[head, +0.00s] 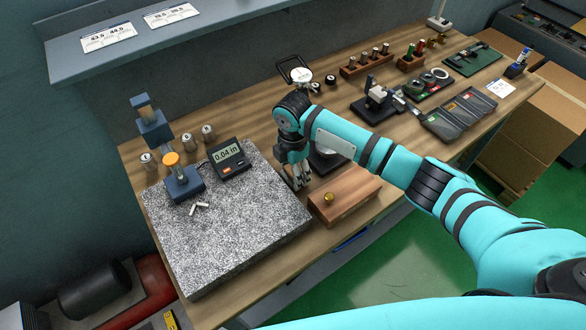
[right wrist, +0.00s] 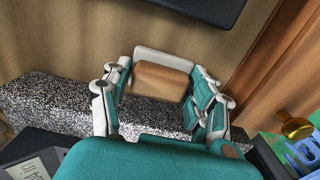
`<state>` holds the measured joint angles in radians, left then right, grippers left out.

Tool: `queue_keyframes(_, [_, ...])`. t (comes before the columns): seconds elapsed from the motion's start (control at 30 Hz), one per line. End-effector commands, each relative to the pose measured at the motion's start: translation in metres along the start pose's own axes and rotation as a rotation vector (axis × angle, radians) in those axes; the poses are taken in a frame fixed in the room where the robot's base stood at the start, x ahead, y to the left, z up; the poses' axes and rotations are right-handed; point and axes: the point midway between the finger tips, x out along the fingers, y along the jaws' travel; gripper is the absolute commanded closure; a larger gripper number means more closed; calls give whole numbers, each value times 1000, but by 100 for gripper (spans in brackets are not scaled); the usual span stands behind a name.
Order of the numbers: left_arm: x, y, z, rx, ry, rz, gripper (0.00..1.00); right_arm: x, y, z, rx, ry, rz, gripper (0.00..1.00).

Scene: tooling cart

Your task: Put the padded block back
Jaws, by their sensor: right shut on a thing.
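My right gripper (head: 297,180) is low between the granite plate's right edge and the wooden box. In the right wrist view its fingers (right wrist: 160,95) are shut on a tan block with a pale layer along one side, which I take to be the padded block (right wrist: 160,81). The gripper hides this block in the head view. The speckled granite plate (head: 225,235) lies at the bench's left; it also shows behind the fingers in the right wrist view (right wrist: 50,100). I cannot tell whether the block touches anything beneath it. My left gripper is not in view.
The wooden box (head: 345,200) with a brass knob stands just right of the gripper. On the plate are a blue stand (head: 184,186), small pins (head: 200,207) and a digital readout (head: 229,157). A black-framed stand (head: 296,72) is behind. Dark trays (head: 458,112) lie farther right.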

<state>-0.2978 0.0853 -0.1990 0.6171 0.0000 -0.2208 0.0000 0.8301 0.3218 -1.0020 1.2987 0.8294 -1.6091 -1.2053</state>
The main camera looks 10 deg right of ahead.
Motion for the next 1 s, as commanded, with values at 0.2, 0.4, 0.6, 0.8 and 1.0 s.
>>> queue_keyframes(0.2, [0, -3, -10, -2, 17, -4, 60, 1, 0, 0, 0, -1, 2, 70])
queue_keyframes(0.4, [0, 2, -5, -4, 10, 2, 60, 3, 0, 0, 0, -1, 2, 34])
queue_keyframes(0.6, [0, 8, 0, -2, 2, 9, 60, 3, 0, 0, 0, 0, 1, 17])
queue_keyframes(0.8, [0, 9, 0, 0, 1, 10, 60, 2, 0, 0, 0, -1, 2, 17])
queue_keyframes(1.0, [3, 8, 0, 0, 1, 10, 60, -16, 2, 0, 0, 0, 5, 17])
